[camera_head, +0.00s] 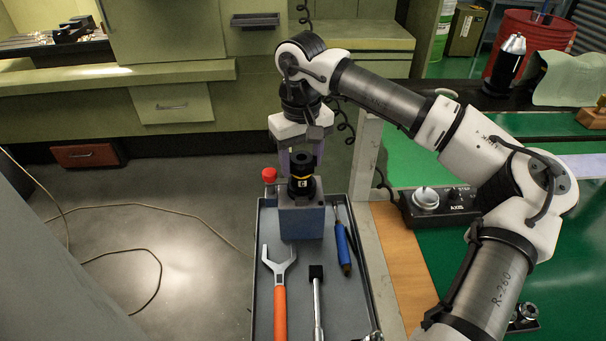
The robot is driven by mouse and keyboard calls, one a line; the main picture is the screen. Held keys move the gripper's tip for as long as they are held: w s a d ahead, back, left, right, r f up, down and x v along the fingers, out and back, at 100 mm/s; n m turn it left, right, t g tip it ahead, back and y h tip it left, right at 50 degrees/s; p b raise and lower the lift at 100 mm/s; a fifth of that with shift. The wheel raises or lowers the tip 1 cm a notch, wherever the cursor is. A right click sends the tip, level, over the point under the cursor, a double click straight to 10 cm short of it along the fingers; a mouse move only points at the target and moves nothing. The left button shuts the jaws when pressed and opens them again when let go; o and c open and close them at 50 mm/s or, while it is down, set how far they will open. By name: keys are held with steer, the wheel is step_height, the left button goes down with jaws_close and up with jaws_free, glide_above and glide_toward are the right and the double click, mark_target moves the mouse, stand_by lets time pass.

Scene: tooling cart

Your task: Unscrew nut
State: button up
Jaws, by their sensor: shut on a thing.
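A black tool holder (301,186) with a yellow band and a small number label stands upright in a blue-grey block (301,222) at the far end of the cart tray. Its dark ring-shaped nut (300,161) is at the top, with a round opening facing up. My gripper (300,157) comes down from above and behind, with its fingers at the sides of the nut. It is shut on the nut. The far side of the nut and part of the fingers are hard to make out.
The cart tray (262,300) holds an orange-handled wrench (279,290), a dark-headed tool (317,300) and a blue-handled tool (343,250). A red-capped item (269,176) stands left of the block. A black AXIS box (445,207) sits on the green bench at right.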

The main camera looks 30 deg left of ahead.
steer(key=n, duration=0.3)
steer(key=shift+n, duration=0.3)
steer(key=o, duration=1.4)
steer(key=shift+c, duration=0.2)
steer(key=m+b, duration=0.1)
steer(key=m, duration=0.3)
steer(key=shift+m, duration=0.3)
steer(key=m+b, duration=0.1)
steer(key=m, duration=0.4)
steer(key=m+b, duration=0.1)
steer(key=m, duration=0.7)
steer(key=shift+m, duration=0.3)
